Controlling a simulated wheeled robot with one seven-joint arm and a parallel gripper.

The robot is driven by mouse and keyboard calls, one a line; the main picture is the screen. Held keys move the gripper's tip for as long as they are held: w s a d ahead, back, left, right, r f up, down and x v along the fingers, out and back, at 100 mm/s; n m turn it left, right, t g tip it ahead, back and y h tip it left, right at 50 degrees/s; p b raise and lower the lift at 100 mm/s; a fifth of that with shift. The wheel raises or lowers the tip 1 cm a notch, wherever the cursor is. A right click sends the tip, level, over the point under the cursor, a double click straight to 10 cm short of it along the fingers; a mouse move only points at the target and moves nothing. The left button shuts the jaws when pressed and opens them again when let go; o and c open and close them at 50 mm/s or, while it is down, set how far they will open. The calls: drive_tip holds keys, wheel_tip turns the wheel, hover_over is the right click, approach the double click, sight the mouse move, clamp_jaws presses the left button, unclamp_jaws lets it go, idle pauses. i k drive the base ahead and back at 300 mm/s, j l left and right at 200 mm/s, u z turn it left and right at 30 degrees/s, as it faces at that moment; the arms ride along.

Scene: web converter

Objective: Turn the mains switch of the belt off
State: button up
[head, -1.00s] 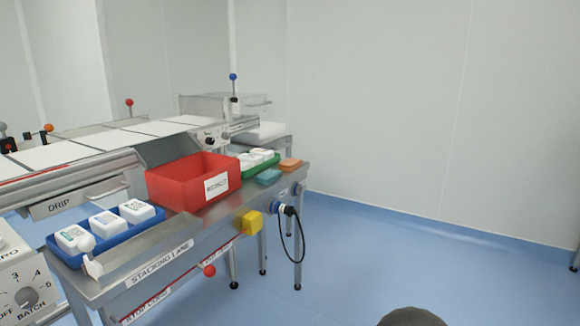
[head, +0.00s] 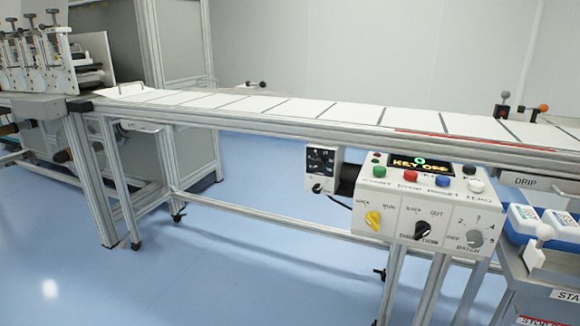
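The belt conveyor (head: 300,110) runs across the view, with white flat pieces in a row on it. A control box (head: 427,205) hangs under its right part. A small dark panel (head: 321,165) with a grey frame is left of the box. I cannot tell which part is the mains switch. My gripper is not in view.
A steel stacking table (head: 545,270) with a blue tray (head: 515,230) of white packs stands at the right edge. A machine with several heads (head: 40,60) stands at the far left. Blue floor (head: 250,270) is free before the conveyor, between its legs.

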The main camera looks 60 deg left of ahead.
sight(317, 187)
drive_tip(key=u, duration=2.1)
drive_tip(key=i+j+z, duration=0.1)
drive_tip(key=j, duration=0.2)
drive_tip(key=i+j, duration=0.25)
drive_tip(key=j+z, duration=0.05)
